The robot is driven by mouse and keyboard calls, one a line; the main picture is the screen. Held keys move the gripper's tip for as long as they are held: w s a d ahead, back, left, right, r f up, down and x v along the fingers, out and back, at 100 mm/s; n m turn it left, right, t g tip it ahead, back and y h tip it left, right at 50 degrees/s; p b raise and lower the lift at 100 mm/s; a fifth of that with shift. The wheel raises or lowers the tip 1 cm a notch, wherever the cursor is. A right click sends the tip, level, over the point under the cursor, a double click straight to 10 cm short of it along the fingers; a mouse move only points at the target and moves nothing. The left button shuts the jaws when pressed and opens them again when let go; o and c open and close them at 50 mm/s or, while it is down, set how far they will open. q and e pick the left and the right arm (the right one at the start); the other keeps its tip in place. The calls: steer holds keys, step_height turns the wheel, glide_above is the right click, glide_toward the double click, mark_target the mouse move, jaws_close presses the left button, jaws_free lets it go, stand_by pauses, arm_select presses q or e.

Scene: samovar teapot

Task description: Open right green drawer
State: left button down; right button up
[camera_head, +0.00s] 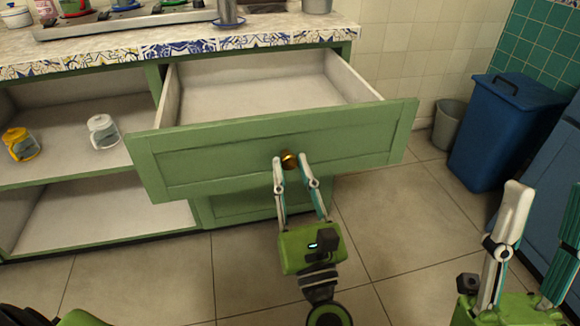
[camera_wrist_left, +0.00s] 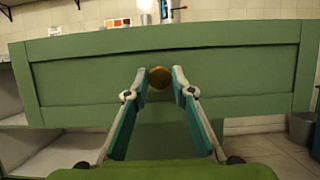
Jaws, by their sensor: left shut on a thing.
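The right green drawer (camera_head: 270,148) is pulled out under the counter, and its empty pale inside (camera_head: 255,85) shows. A round brass knob (camera_head: 289,160) sits at the middle of its front. My left gripper (camera_head: 292,160) is shut on the knob, with one finger on each side of it. The left wrist view shows the knob (camera_wrist_left: 160,77) between the fingertips and the drawer front (camera_wrist_left: 235,70) behind them. My right gripper (camera_head: 545,205) is at the lower right, its fingers apart and empty, away from the drawer.
Open shelves on the left hold a yellow jar (camera_head: 20,146) and a white jar (camera_head: 103,131). The counter (camera_head: 140,38) above carries dishes and a metal pot (camera_head: 317,6). A blue bin (camera_head: 505,130) and a grey bin (camera_head: 448,124) stand at the right. Tiled floor is clear between them.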

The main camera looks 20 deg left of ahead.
arm_select(q)
steer(key=c, duration=1.8)
jaws_free()
steer(key=shift+o, duration=0.2)
steer(key=v, duration=1.2)
steer(key=shift+d+r, duration=0.1)
